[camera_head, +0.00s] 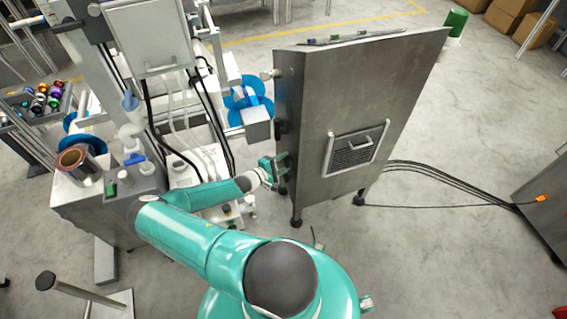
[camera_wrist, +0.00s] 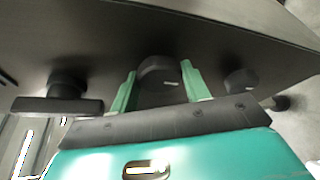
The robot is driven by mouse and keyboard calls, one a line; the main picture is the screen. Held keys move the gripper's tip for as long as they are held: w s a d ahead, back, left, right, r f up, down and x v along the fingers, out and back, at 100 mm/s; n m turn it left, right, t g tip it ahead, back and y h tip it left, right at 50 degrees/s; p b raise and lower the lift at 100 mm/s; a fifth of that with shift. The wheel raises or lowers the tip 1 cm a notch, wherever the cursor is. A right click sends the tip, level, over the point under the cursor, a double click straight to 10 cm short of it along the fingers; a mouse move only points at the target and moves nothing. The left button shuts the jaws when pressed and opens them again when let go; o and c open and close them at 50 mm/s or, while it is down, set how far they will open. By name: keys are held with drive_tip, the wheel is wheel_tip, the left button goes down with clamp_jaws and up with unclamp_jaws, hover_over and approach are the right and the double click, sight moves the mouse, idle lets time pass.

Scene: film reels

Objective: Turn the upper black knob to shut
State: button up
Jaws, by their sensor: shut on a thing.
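The grey metal cabinet (camera_head: 345,90) stands right of centre in the head view. My gripper (camera_head: 277,168) is at its narrow left side, low down. In the wrist view, my gripper (camera_wrist: 158,70) has its two green fingers on either side of a round black knob (camera_wrist: 160,75), the upper of two round knobs, and is shut on it. The other round black knob (camera_wrist: 241,81) is to its right, outside the fingers. A black T-shaped handle (camera_wrist: 62,98) is to the left. The held knob is hidden in the head view.
A machine with hoses and blue reels (camera_head: 240,95) stands close left of the cabinet, leaving a narrow gap. A copper-coloured roll (camera_head: 77,163) is at the left. Black cables (camera_head: 440,175) cross the floor at the right. The floor in front of the cabinet is mostly clear.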

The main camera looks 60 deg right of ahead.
drive_tip(key=shift+w, duration=0.1)
drive_tip(key=o, duration=1)
drive_tip(key=v, duration=1.3)
drive_tip(key=shift+a+r, duration=0.15)
drive_tip(key=shift+a, duration=0.25)
drive_tip(key=shift+w, duration=0.1)
